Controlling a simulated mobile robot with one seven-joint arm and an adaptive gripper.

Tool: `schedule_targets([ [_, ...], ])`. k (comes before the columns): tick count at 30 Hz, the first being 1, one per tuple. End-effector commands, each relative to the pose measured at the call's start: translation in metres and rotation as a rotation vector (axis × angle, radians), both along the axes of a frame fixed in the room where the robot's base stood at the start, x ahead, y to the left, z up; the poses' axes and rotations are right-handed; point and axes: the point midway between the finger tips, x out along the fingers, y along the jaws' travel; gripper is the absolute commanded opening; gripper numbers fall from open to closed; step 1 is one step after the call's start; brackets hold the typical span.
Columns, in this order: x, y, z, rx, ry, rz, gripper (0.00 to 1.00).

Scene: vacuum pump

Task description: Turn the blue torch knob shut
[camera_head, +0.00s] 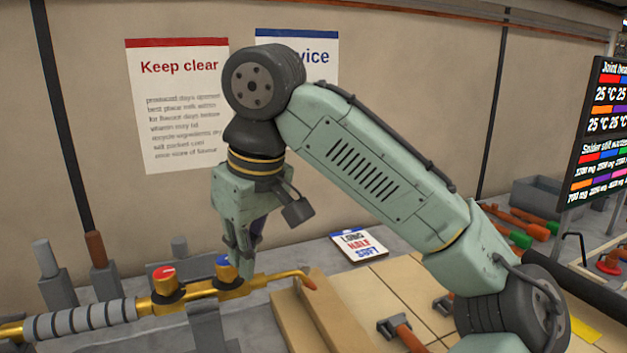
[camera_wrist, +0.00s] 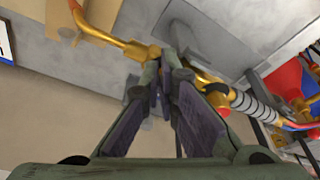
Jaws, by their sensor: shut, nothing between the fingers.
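The brass torch lies across the stand at the lower left of the head view, its brass body (camera_head: 205,289) running to a thin bent nozzle. The blue knob (camera_head: 226,270) stands on top of the torch, right of a red knob (camera_head: 165,278). My gripper (camera_head: 243,250) points down, with its fingertips just right of and partly behind the blue knob. The fingers are shut and hold nothing; whether they touch the knob cannot be told. In the wrist view my gripper (camera_wrist: 165,65) reaches over the brass torch (camera_wrist: 205,76), and the blue knob is hidden there.
Wooden blocks (camera_head: 330,310) lie under the nozzle. A small sign card (camera_head: 358,246) lies on the table behind them. A hammer (camera_head: 402,332) lies in front of my arm. Posters (camera_head: 180,105) hang on the wall.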

Motion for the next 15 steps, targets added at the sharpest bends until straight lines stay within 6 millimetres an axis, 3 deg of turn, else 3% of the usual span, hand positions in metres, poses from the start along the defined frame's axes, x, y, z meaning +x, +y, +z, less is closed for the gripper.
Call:
schedule_targets([
  [15, -0.0111, 0.0079, -0.0051, -0.007, 0.009, 0.007, 0.00],
])
